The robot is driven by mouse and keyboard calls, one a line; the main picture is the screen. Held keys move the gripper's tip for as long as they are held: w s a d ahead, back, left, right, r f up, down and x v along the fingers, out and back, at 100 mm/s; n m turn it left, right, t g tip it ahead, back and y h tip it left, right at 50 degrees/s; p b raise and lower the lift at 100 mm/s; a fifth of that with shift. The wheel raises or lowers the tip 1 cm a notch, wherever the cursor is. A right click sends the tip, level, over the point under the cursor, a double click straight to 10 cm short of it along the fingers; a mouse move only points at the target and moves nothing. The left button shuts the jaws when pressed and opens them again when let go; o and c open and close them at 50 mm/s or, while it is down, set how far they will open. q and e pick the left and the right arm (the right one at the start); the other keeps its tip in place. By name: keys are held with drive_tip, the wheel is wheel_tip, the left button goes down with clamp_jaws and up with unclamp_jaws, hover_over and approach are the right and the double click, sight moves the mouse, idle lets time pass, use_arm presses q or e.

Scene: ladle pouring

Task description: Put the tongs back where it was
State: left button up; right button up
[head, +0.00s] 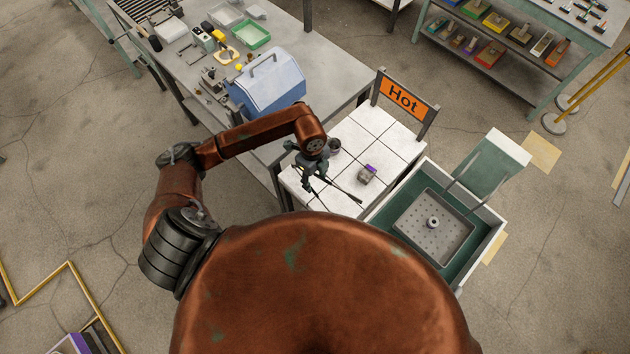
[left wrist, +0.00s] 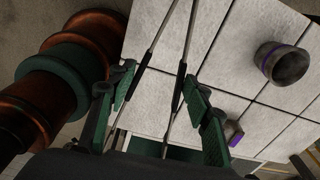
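The tongs (head: 346,188) are long and thin with dark grip sections. They also show in the left wrist view (left wrist: 178,85), their two arms running between my fingers. My left gripper (head: 316,174) is over the white tiled table (head: 385,138), near its front left. Its green fingers (left wrist: 160,80) sit on either side of the tongs' dark grips and appear closed against them. The far ends of the tongs run out of the wrist view. My right gripper is not in view.
A dark round cup (head: 334,146), purple-banded in the wrist view (left wrist: 283,64), stands on the tiles. A small grey block with purple (head: 367,174) is near the tongs. An orange "Hot" sign (head: 403,99) is behind. A green-lined basin (head: 400,211) adjoins on the right.

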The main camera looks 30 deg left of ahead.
use_arm(q)
drive_tip(key=shift+w+a+f, duration=0.15)
drive_tip(key=shift+w+f, duration=0.15)
drive_tip(key=shift+f, duration=0.15)
wheel_tip(320, 180, down, 2)
drive_tip(key=shift+f+p, duration=0.15)
drive_tip(key=shift+p, duration=0.35)
drive_tip(key=shift+f, duration=0.3)
drive_tip(key=shift+f, duration=0.1)
drive_tip(key=shift+f, duration=0.15)
drive_tip(key=o, duration=0.6)
drive_tip(key=shift+c, duration=0.2)
